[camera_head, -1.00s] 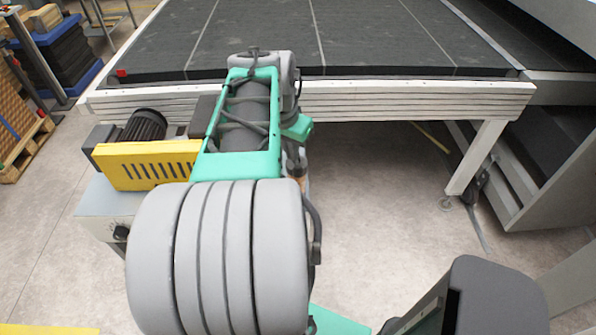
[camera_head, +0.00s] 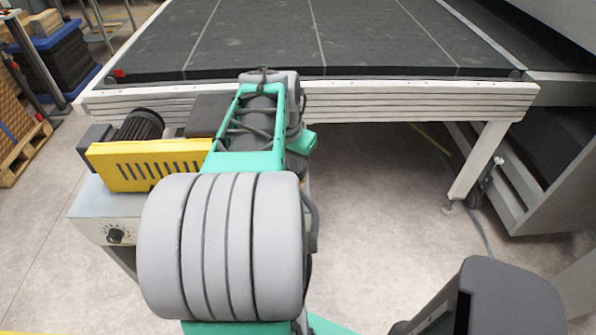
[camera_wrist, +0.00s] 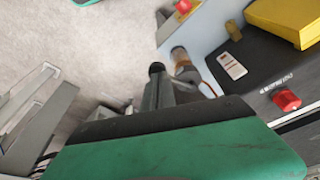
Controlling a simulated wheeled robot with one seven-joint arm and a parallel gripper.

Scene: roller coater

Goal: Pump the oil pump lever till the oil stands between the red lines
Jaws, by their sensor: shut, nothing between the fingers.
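The wrist view shows my gripper (camera_wrist: 158,92) as narrow dark fingers beyond my green wrist housing, shut with nothing held. Just right of them is a small clear cylinder (camera_wrist: 180,57) with an amber tint, beside the machine's dark side. A dark round end sits by the fingertips; I cannot tell whether it is a fingertip or the pump lever. No oil level or red lines can be read. In the head view my arm hides the gripper, the lever and the pump.
The machine has a yellow cover (camera_head: 150,165), a motor (camera_head: 140,125) and a panel knob (camera_head: 115,235). A red knob (camera_wrist: 287,100) and a white label (camera_wrist: 227,65) show in the wrist view. A wide dark conveyor (camera_head: 300,40) lies behind. Floor (camera_head: 385,215) is clear to the right.

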